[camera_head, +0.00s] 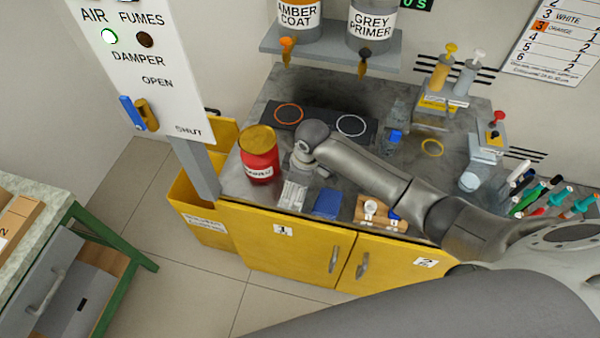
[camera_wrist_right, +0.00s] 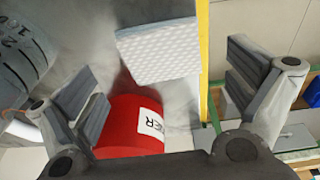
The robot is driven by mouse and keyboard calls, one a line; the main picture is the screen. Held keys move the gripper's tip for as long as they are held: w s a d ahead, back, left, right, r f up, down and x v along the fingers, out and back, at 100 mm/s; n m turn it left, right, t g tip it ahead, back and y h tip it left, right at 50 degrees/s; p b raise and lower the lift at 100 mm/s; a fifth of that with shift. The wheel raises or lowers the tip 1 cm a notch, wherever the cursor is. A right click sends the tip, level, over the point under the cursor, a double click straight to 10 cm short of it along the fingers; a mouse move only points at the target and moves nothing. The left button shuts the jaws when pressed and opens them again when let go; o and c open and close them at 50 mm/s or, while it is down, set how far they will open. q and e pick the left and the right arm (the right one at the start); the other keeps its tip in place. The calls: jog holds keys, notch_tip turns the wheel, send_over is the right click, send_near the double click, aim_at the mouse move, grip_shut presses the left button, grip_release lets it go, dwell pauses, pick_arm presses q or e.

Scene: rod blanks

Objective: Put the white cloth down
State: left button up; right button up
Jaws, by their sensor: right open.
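The white cloth (camera_head: 292,195) lies on the grey worktop near its front edge, just right of the red can. In the right wrist view the cloth (camera_wrist_right: 158,52) is a flat, quilted white pad, seen beyond my fingers and close to the yellow edge. My right gripper (camera_head: 298,168) is right above the cloth's back end, pointing down. In the wrist view its two fingers (camera_wrist_right: 168,92) are wide apart with nothing gripped between them. I cannot tell the exact gap between fingertips and cloth. My left gripper is not in view.
A red can (camera_head: 259,163) stands close left of my right gripper. A blue cloth (camera_head: 328,203) and a wooden block with white parts (camera_head: 375,212) lie to the right. Behind is a dark plate with rings (camera_head: 321,122). Paint tanks with nozzles hang above. A yellow bin (camera_head: 205,222) stands left.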

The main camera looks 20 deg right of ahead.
notch_tip(320, 180, up, 8)
jog(key=s+d, duration=0.1)
jog(key=shift+b, duration=0.3)
dwell(0.3)
jog(key=s+a+f+m+t+y, duration=0.1)
jog(key=s+a+f+m, duration=0.25)
jog(key=s, duration=0.65)
jog(key=s+d+r+m+t+h, duration=0.15)
jog(key=s+d+m, duration=0.5)
jog(key=s, duration=0.65)
notch_tip(320, 180, down, 28)
jog(key=s+n+g+b, duration=0.1)
jog(key=g+b, duration=0.1)
jog(key=s+d+f+b, duration=0.1)
jog(key=s+d+f, duration=0.1)
jog(key=s+f, duration=0.6)
jog(key=s+d+f+b, duration=0.1)
jog(key=s+d+f, duration=0.1)
jog(key=s+f, duration=0.7)
jog(key=shift+s+f+g+h, duration=0.3)
jog(key=shift+f+g+h, duration=0.15)
jog(key=shift+f, duration=0.5)
